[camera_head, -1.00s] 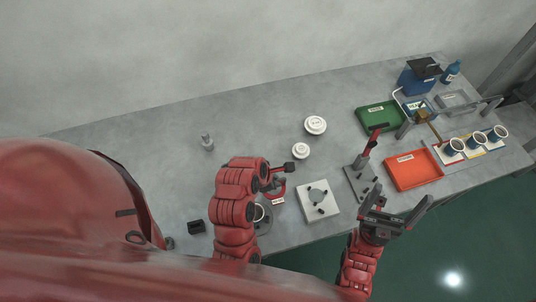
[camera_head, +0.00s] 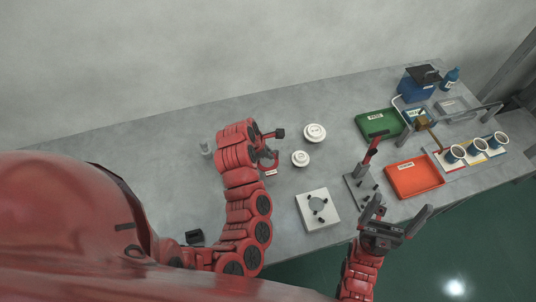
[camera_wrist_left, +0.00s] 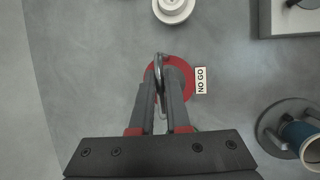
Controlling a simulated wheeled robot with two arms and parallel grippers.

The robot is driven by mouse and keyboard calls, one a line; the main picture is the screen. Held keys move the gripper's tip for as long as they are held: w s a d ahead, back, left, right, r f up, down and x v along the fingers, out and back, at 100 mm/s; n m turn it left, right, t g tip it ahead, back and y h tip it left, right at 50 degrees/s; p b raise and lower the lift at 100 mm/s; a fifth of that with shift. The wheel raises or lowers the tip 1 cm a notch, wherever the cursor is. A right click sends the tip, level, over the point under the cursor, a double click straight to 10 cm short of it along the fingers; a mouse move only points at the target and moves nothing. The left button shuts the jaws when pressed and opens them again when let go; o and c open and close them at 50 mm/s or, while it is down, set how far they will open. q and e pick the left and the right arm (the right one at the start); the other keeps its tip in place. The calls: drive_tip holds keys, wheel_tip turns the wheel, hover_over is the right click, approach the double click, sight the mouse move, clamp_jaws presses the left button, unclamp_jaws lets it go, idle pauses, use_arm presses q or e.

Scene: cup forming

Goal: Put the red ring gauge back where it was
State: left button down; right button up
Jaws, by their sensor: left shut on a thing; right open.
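The red ring gauge (camera_wrist_left: 190,76) with its white "NO GO" tag (camera_wrist_left: 200,80) is between the fingers of my left gripper (camera_wrist_left: 161,72) in the left wrist view. The fingers are shut on it and cover part of the ring. In the head view the ring's tag (camera_head: 271,173) shows beside the left gripper, over the table left of the small white disc (camera_head: 300,158). I cannot tell how high the ring is held. My right gripper (camera_head: 381,222) is open and empty near the table's front edge.
A grey peg (camera_head: 206,147) stands close to my left arm.

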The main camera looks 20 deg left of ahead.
use_arm(q)
drive_tip(key=shift+w+a, duration=0.15)
drive_tip(key=shift+w, duration=0.1)
wheel_tip(320, 180, down, 3)
drive_tip(key=shift+r+p, duration=0.15)
drive_tip(key=shift+p, duration=1)
drive_tip(key=shift+f, duration=0.45)
drive_tip(key=shift+f, duration=0.1)
drive_tip(key=c, duration=0.9)
unclamp_jaws()
